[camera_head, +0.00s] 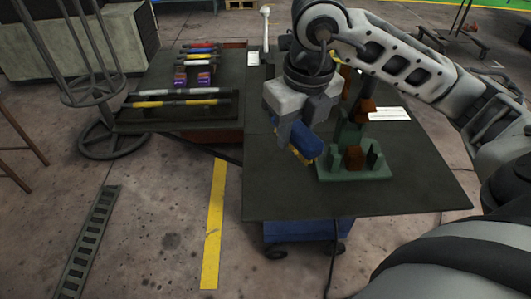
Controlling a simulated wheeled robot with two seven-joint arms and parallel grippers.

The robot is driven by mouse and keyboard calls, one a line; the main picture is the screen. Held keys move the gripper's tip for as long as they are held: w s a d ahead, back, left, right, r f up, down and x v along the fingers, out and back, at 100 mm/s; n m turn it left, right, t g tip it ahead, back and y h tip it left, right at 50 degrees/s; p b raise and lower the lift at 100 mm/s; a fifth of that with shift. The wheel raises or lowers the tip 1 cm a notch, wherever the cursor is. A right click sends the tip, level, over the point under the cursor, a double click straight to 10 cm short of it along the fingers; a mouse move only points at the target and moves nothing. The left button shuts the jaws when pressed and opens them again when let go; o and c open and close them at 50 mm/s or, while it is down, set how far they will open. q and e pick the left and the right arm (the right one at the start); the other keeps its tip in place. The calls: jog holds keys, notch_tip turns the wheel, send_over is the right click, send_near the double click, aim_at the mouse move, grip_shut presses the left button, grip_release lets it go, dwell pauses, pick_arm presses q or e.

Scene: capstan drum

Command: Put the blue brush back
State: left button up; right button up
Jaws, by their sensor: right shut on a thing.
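The blue brush (309,144) is a blue block with some yellow along its lower left edge. It is tilted, at the left of the green stand (352,174) on the dark table. My right gripper (300,132) comes down from above and is shut on the brush. The fingers hide part of the brush's top. I cannot tell whether the brush touches the table or the stand. My left gripper is not in view.
The green stand has upright posts and orange-brown pieces (354,158). White cards (389,114) lie behind it. A second table (150,92) at the left bears rods and small coloured items. The front of the near table (290,197) is bare.

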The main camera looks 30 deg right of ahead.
jog(key=m, duration=0.2)
jog(key=d+m, duration=0.1)
jog(key=m, duration=0.1)
jog(key=shift+s+f+h, duration=0.1)
jog(key=shift+s+h, duration=0.15)
jog(key=shift+h, duration=0.05)
jog(key=shift+d+m+b, duration=0.15)
jog(key=shift+m+b, duration=0.2)
jog(key=shift+m, duration=0.45)
jog(key=w+f, duration=0.4)
jog(key=w, duration=0.5)
send_over(265, 147)
jog(key=s, duration=0.1)
notch_tip(265, 147, down, 5)
jog(key=shift+b, duration=0.35)
jog(key=shift+w+f, duration=0.3)
jog(key=shift+f, duration=0.1)
notch_tip(265, 147, down, 3)
jog(key=shift+f, duration=0.1)
